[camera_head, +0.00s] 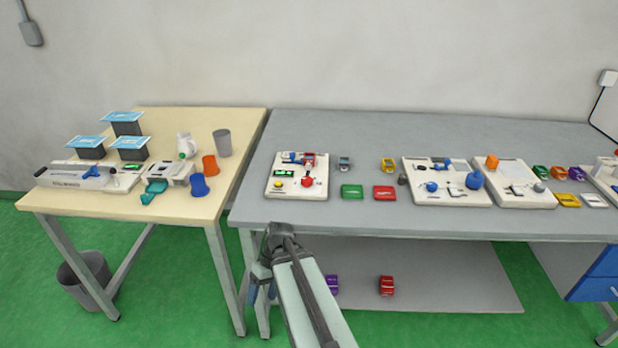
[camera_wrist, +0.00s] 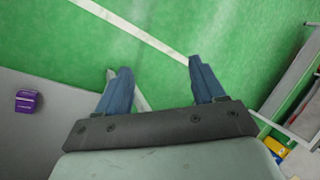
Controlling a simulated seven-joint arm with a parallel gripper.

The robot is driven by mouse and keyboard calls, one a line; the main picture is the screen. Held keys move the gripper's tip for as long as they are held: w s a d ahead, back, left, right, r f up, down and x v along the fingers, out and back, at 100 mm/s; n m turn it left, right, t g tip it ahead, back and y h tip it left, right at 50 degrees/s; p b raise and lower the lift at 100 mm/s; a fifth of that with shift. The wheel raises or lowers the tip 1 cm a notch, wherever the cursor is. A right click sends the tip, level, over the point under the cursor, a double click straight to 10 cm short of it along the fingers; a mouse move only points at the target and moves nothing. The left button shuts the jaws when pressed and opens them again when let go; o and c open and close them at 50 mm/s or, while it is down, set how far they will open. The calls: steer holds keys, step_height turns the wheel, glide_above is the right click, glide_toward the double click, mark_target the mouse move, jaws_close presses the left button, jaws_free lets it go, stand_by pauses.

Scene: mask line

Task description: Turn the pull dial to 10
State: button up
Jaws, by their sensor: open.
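My gripper (camera_head: 262,291) hangs in front of the grey bench, below the level of its top, near its left front leg. In the wrist view its two blue fingers stand wide apart, and the gripper (camera_wrist: 159,78) is empty over the green floor. No part is clearly readable as the pull dial. A white panel (camera_head: 275,190) at the left end of the grey bench carries a red knob (camera_head: 307,181) and a small green display (camera_head: 284,172). Another white panel (camera_head: 435,198) further right carries blue parts. Numbers and markings are too small to read.
The grey bench (camera_head: 380,127) holds several small coloured blocks between panels. A wooden table (camera_head: 200,117) at left carries cups and devices. A lower shelf (camera_head: 450,275) bears a purple block (camera_head: 333,284) and a red block (camera_head: 386,286). A bin (camera_head: 84,275) stands on the floor.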

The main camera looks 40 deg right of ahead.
steer(key=w+d+r+n+t, duration=0.1)
steer(key=d+r, duration=0.3)
steer(key=r, duration=0.3)
steer(key=w+d+r+t, duration=0.2)
steer(key=d+r, duration=0.2)
steer(key=r, duration=0.4)
steer(key=n+t+h, duration=0.2)
steer(key=n+h, duration=0.1)
steer(key=n, duration=0.1)
glide_toward(307, 179)
steer(key=x, duration=0.8)
steer(key=shift+f, duration=0.2)
steer(key=shift+c, duration=0.4)
steer(key=c, duration=1)
